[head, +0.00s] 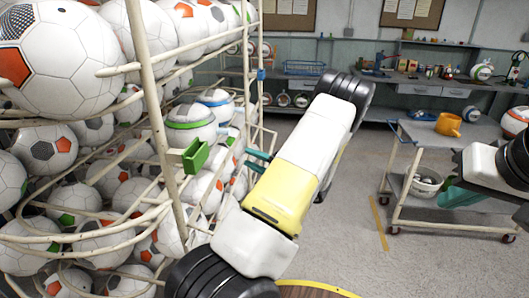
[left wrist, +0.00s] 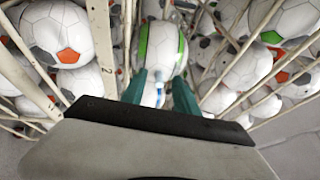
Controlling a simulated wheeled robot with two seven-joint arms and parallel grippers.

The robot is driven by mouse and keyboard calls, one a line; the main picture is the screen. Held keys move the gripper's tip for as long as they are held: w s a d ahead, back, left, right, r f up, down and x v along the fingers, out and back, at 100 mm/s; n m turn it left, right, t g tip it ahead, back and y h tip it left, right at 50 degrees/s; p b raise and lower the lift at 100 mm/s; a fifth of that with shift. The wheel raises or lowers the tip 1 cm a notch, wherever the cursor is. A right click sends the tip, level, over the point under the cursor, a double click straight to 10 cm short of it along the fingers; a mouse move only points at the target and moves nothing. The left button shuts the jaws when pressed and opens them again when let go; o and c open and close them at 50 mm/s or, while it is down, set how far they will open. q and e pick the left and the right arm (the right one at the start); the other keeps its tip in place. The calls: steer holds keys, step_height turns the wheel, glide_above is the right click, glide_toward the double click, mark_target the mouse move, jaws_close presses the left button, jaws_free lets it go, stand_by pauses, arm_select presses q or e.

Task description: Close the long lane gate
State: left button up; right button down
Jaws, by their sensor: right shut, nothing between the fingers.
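A wire rack (head: 157,110) full of balls fills the left of the head view. A green bracket (head: 196,156) sits on its front post, and a small blue piece (head: 261,74) sits on a post further back. I cannot tell which part is the long lane gate. My left gripper (head: 257,161) is at the rack's side, its teal fingers partly hidden by my arm. In the left wrist view its fingers (left wrist: 160,91) are apart, with a thin blue-and-white piece between them, before a green-striped ball (left wrist: 160,47). My right gripper (head: 462,196) is shut and empty at the right, by the cart.
A workbench (head: 430,85) runs along the back wall. The floor between rack and cart is clear.

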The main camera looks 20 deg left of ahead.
arm_select(q)
steer(key=shift+w+a+r, duration=0.1)
steer(key=shift+a, duration=0.5)
steer(key=shift+w+a+r, duration=0.1)
steer(key=shift+a, duration=0.45)
jaws_close()
stand_by(0.6)
